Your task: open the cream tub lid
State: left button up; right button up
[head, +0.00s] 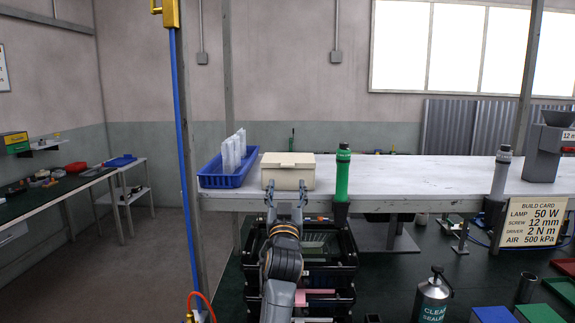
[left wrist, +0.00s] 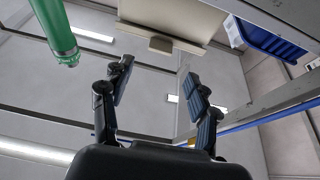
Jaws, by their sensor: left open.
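The cream tub (head: 288,178) stands on the edge of the white shelf, with its flat lid (head: 287,158) down on top. A small tab shows at the lid's front. In the left wrist view the left gripper (left wrist: 158,72) is open, with nothing between the fingers. My right gripper is not in view.
A blue basket (head: 228,178) with clear bags stands left of the tub. A green driver (head: 342,175) hangs in a holder close on its right. Black crates (head: 325,275) are below the shelf (head: 420,178). A blue hose (head: 184,150) hangs at left. The shelf right of the driver is largely clear.

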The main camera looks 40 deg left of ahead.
aim_at(288, 167)
pick_arm(q)
jog(key=p+x, duration=0.2)
jog(key=x, duration=0.4)
jog(key=shift+w+a, duration=0.2)
jog(key=shift+w+a+r, duration=0.2)
jog(key=shift+w+a, duration=0.1)
jog(key=shift+w, duration=0.1)
jog(key=shift+w+a, duration=0.1)
jog(key=shift+a, duration=0.05)
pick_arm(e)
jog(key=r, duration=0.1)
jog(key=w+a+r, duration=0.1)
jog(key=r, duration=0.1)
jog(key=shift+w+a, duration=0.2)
pick_arm(q)
jog(key=c, duration=1.1)
grip_shut()
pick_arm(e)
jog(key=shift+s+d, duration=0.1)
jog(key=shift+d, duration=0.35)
